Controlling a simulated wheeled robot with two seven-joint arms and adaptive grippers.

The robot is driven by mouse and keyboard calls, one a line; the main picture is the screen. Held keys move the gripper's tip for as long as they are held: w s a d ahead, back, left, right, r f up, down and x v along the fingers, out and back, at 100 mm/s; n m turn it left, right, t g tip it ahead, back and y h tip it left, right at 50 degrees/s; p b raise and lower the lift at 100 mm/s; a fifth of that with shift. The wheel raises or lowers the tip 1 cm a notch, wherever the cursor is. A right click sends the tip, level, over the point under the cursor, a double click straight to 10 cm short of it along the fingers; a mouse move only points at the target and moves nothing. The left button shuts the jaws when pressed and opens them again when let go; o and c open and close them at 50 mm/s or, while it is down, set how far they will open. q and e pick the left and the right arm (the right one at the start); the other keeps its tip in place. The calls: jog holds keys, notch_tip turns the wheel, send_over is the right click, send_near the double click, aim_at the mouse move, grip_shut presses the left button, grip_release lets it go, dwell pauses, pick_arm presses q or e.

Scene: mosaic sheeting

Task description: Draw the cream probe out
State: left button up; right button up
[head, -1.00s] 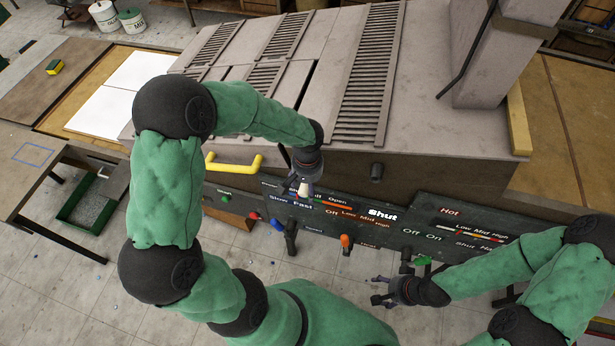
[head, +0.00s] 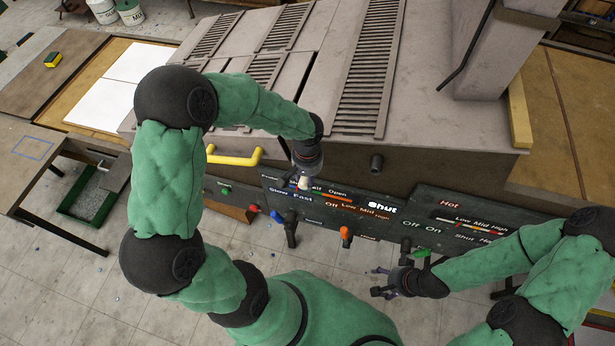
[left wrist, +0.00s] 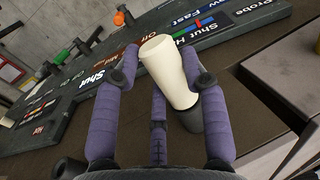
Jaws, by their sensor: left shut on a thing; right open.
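The cream probe (left wrist: 168,68) is a pale tapered peg, seen large in the left wrist view with a dark grey end (left wrist: 190,120) nearer the wrist. My left gripper (left wrist: 160,62) is shut on it, with purple fingers at both sides. In the head view the probe (head: 303,183) is a small pale spot below my left gripper (head: 301,175), in front of the labelled panel. The fingers hide part of it there, and I cannot tell whether it is clear of its socket. My right gripper (head: 384,282) is open and empty, low in front of the panel.
The dark control panel (head: 420,218) carries a blue knob (head: 277,216), an orange knob (head: 345,232) and a green knob (head: 422,252). A yellow handle (head: 235,158) projects left of my left gripper. The grey slatted housing (head: 340,150) rises behind. Floor is open in front.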

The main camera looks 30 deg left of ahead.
pick_arm(q)
jog(key=shift+s, duration=0.2)
jog(key=s+d+b, duration=0.1)
jog(key=s, duration=0.5)
jog(key=shift+s+d, duration=0.35)
jog(key=shift+s, duration=0.05)
dwell(1.1)
dwell(0.5)
notch_tip(320, 180, up, 8)
jog(key=p, duration=0.5)
dwell(0.8)
